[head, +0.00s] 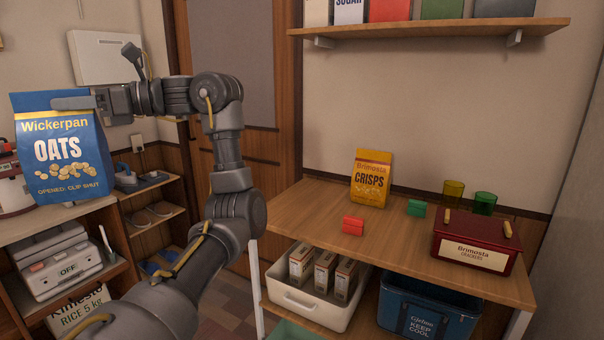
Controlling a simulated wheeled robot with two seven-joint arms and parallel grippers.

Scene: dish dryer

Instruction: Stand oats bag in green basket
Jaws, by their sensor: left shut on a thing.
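The blue oats bag (65,160), with a yellow band and white lettering, hangs upright at the far left. My left gripper (75,103) is shut on its top edge and holds it up in front of the left-hand shelves. A pale green edge (294,331) shows at the bottom of the view, below the white bin; it may be the green basket, but most of it is cut off. My right gripper is not in view.
The wooden table (310,205) carries a yellow crisps bag (371,178), red and green clips, green and yellow glasses and a red crackers tin (476,240). Below are a white bin (310,302) of boxes and a blue cooler (428,308). The tabletop's left part is clear.

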